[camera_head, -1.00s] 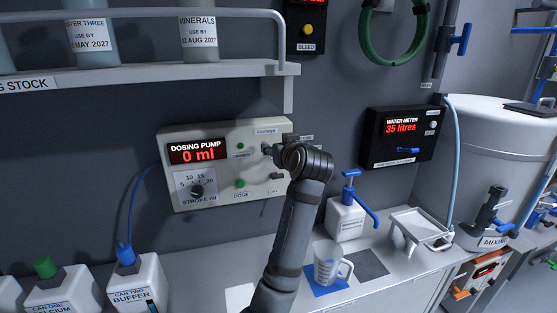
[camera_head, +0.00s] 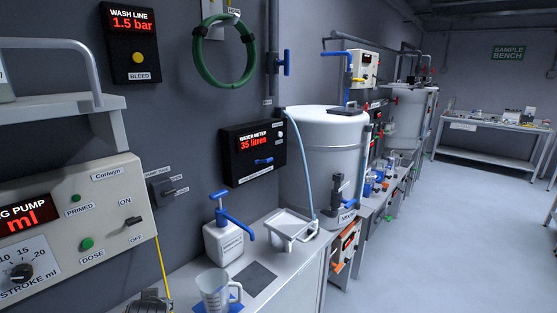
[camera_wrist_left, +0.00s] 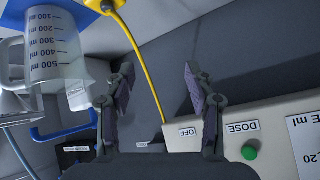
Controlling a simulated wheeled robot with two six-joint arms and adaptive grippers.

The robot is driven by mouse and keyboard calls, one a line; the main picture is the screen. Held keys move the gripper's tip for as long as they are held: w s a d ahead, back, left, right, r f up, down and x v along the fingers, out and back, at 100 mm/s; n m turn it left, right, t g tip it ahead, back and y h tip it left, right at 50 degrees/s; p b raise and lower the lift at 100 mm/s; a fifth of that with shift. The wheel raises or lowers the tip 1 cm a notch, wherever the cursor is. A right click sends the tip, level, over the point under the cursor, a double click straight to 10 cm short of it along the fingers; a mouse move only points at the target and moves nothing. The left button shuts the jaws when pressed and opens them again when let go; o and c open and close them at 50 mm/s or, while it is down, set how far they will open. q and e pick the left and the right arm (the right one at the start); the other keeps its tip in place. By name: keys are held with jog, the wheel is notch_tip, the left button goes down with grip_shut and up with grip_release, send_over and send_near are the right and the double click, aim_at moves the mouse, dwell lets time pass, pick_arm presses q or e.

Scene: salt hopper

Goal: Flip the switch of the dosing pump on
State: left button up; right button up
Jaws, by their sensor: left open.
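The dosing pump (camera_head: 75,220) is a cream box on the wall at the left of the head view, its display lit red and cut by the frame edge. Its small dark switch (camera_head: 133,222) sits between the ON and OFF labels; I cannot tell its exact setting. In the left wrist view the pump panel (camera_wrist_left: 282,125) shows at lower right with its OFF and DOSE labels; the switch lever is not clear there. My left gripper (camera_wrist_left: 158,75) is open and empty beside the panel, near the OFF label. My right gripper is not in view.
A yellow cable (camera_head: 162,270) hangs below the pump and passes beyond my left fingers in the wrist view. A measuring jug (camera_head: 214,290) stands on a blue mat on the bench. A white pump bottle (camera_head: 223,242) and a white stand (camera_head: 291,226) are farther right.

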pick_arm(q)
jog(key=s+d+f+m+h, duration=0.1)
jog(key=s+f, duration=0.2)
jog(key=s+d+f+m+g+h, duration=0.1)
jog(key=s+d+f, duration=0.1)
jog(key=s+f, duration=0.1)
jog(key=s+d+f+g, duration=0.1)
jog(key=s+f, duration=0.2)
jog(key=s, duration=0.2)
jog(key=shift+d+m+h, duration=0.15)
jog(key=shift+m+h, duration=0.25)
jog(key=s+d+f+m+g+h, duration=0.2)
jog(key=s+d+f, duration=0.15)
jog(key=s, duration=0.45)
jog(key=s+a+f+g, duration=0.1)
jog(key=a+f, duration=0.1)
jog(key=f, duration=1.1)
jog(key=s+a+f+g, duration=0.1)
jog(key=f, duration=1.3)
jog(key=s+a+f+n, duration=0.1)
jog(key=s+f, duration=1.5)
jog(key=s, duration=0.2)
jog(key=shift+s+g, duration=0.3)
jog(key=shift+s, duration=0.1)
jog(key=shift+s+a, duration=0.1)
